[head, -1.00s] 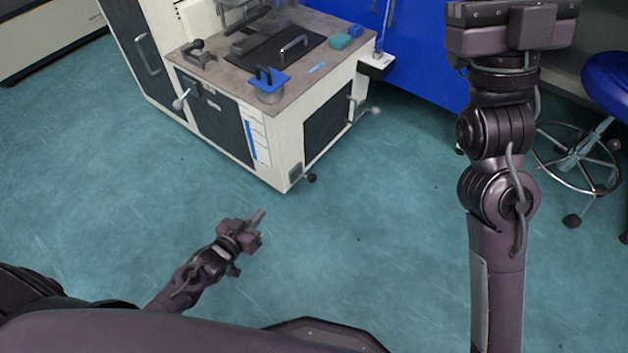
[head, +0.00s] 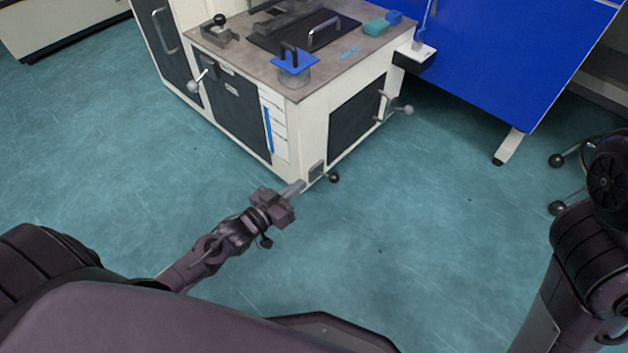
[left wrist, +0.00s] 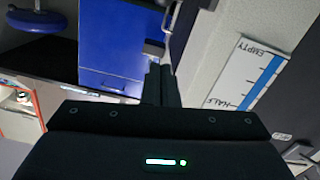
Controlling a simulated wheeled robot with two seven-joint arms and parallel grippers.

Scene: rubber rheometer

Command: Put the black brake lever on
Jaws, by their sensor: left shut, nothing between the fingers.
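The machine (head: 310,115) is a cream cabinet with dark panels and a grey-brown top. A black-knobbed lever (head: 219,20) stands at the top's left side. A small black knob (head: 333,177) sits low at the cabinet's near corner, beside a grey bracket (head: 316,170). I cannot tell for sure which one is the brake lever. My left gripper (head: 298,187) is shut and empty, its tips appearing near that low corner; their depth gap is unclear. In the left wrist view its fingers (left wrist: 160,85) are together. My right gripper is out of view.
A crank with a pale ball (head: 195,86) projects from the front, another handle (head: 400,107) from the right side. A blue panel (head: 510,50) stands behind. Teal floor (head: 400,250) is open.

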